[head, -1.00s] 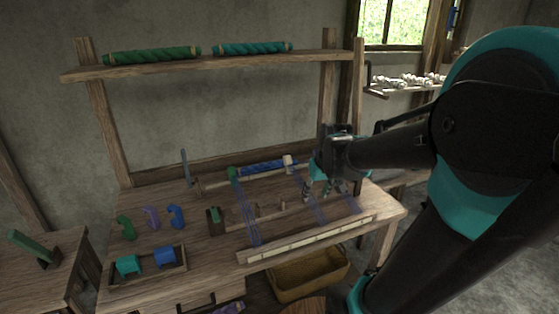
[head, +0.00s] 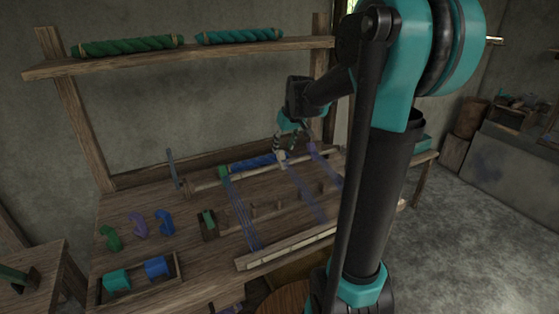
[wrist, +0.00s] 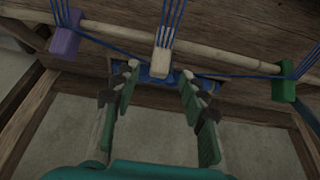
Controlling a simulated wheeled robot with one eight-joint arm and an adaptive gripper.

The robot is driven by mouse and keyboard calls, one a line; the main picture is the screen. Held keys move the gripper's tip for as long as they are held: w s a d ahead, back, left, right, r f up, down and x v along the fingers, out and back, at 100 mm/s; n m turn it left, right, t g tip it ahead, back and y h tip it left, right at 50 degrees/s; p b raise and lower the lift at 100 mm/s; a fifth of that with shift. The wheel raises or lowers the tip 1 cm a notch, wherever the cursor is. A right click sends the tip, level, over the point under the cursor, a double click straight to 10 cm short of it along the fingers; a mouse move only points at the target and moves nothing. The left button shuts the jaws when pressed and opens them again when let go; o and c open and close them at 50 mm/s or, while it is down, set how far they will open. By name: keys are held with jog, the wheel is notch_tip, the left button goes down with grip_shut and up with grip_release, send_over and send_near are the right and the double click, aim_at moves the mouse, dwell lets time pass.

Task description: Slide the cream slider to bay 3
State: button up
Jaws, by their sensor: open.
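The cream slider (wrist: 161,63) sits on a pale wooden rod (wrist: 215,58) with blue threads running from it. It also shows in the head view (head: 281,156), at the back of the loom. My gripper (wrist: 160,72) is open, with its fingertips on either side of the cream slider and gaps visible; in the head view my gripper (head: 284,148) is over it. A purple slider (wrist: 65,38) and a green slider (wrist: 284,84) share the rod, one to each side, well apart from the cream one. I cannot make out any bay numbers.
A blue roll (head: 252,163) lies just behind the rod. Several short pegs (head: 253,209) stand in front of it, under the stretched threads. A tray (head: 178,283) with teal and blue blocks is at front left. A shelf (head: 200,56) holds rolls above.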

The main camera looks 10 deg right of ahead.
aim_at(280, 159)
jog(key=x, duration=0.8)
jog(key=shift+w+f, duration=0.1)
jog(key=shift+f, duration=0.25)
grip_shut()
